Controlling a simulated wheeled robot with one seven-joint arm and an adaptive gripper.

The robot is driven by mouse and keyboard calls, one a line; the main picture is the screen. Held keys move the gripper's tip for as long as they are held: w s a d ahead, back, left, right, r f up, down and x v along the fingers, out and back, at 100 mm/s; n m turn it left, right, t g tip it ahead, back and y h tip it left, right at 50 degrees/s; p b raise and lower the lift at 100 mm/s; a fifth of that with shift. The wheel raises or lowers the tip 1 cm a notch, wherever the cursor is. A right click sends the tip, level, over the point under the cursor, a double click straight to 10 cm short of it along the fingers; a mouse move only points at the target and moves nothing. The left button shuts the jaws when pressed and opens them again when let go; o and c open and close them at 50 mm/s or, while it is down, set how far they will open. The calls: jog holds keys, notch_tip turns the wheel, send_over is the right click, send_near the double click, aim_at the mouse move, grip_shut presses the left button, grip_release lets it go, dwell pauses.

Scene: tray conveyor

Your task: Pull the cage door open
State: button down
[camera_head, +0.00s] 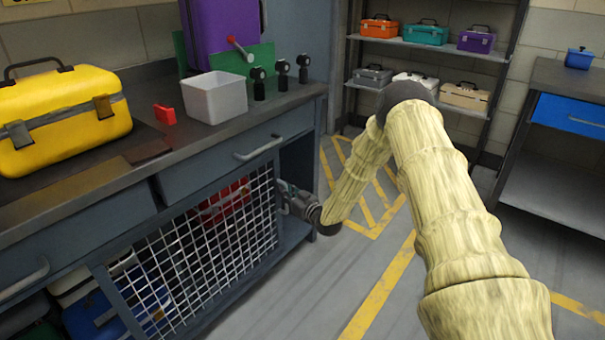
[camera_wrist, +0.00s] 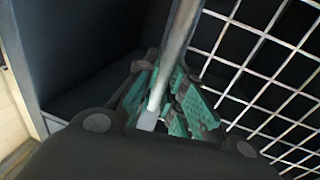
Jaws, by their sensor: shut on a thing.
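The cage door (camera_head: 196,249) is a wire mesh panel in a dark frame, set low in the front of the workbench. In the head view my gripper (camera_head: 287,196) is at the door's right edge. In the wrist view my gripper's green-padded fingers (camera_wrist: 166,103) are shut around a grey metal bar, the door handle (camera_wrist: 182,38). The mesh of the cage door (camera_wrist: 262,62) lies to the right of the handle. The handle is hidden by my gripper in the head view.
Behind the mesh are a red box (camera_head: 226,200) and a blue box (camera_head: 100,318). A yellow toolbox (camera_head: 62,118) and a white bin (camera_head: 214,98) stand on the workbench top (camera_head: 60,190). The floor (camera_head: 320,285) in front of the door is clear, with yellow markings.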

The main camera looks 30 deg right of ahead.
aim_at(215, 230)
jog(key=s+a+p, duration=0.2)
jog(key=s+a, duration=0.1)
jog(key=a, duration=0.6)
jog(key=s+a+p, duration=0.1)
jog(key=s+a, duration=0.3)
jog(key=a, duration=0.5)
jog(key=s+a+p, duration=0.2)
jog(key=s+a, duration=0.2)
jog(key=a, duration=0.5)
jog(key=shift+a+r+p, duration=0.2)
jog(key=shift+a+p, duration=0.1)
jog(key=c, duration=1.5)
grip_release()
jog(key=shift+s+r, duration=0.1)
jog(key=shift+s+d, duration=0.15)
jog(key=shift+s, duration=0.5)
jog(key=s+d, duration=0.2)
jog(key=s, duration=0.8)
jog(key=shift+s, duration=0.25)
